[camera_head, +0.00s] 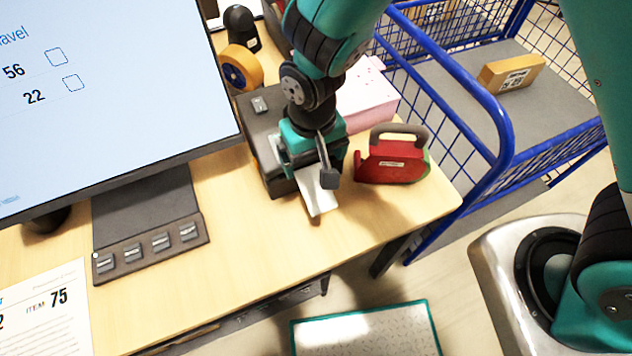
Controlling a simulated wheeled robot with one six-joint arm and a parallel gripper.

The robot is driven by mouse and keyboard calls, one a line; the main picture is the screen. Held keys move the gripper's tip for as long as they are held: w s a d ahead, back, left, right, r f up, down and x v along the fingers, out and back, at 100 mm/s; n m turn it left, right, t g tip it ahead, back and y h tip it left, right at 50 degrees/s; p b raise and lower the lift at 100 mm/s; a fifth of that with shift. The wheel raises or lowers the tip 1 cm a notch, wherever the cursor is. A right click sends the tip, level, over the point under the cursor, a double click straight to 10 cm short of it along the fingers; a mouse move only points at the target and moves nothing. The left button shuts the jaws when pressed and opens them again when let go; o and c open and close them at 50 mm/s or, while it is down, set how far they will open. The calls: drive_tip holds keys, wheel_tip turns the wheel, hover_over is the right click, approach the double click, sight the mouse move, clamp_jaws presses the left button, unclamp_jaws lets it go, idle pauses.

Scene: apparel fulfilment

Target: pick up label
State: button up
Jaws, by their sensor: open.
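A white label (316,201) sticks out from the front of a dark label printer (259,128) on the wooden table. My gripper (322,180) is right over the label, with its fingers on either side of or just above it. The gripper is open. I cannot tell whether a finger touches the label. The gripper hides the label's upper part and much of the printer's front.
A red tape dispenser (392,160) stands close to the right of my gripper, with a pink box (368,100) behind it. A monitor (110,80) fills the left. A blue cage cart (505,140) holding a cardboard box (512,72) is at the right. Bare tabletop (255,235) lies in front.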

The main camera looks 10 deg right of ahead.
sight(314, 184)
wheel_tip(314, 184, down, 9)
drive_tip(key=shift+s+p, duration=0.1)
drive_tip(key=shift+p, duration=0.85)
drive_tip(key=c, duration=0.7)
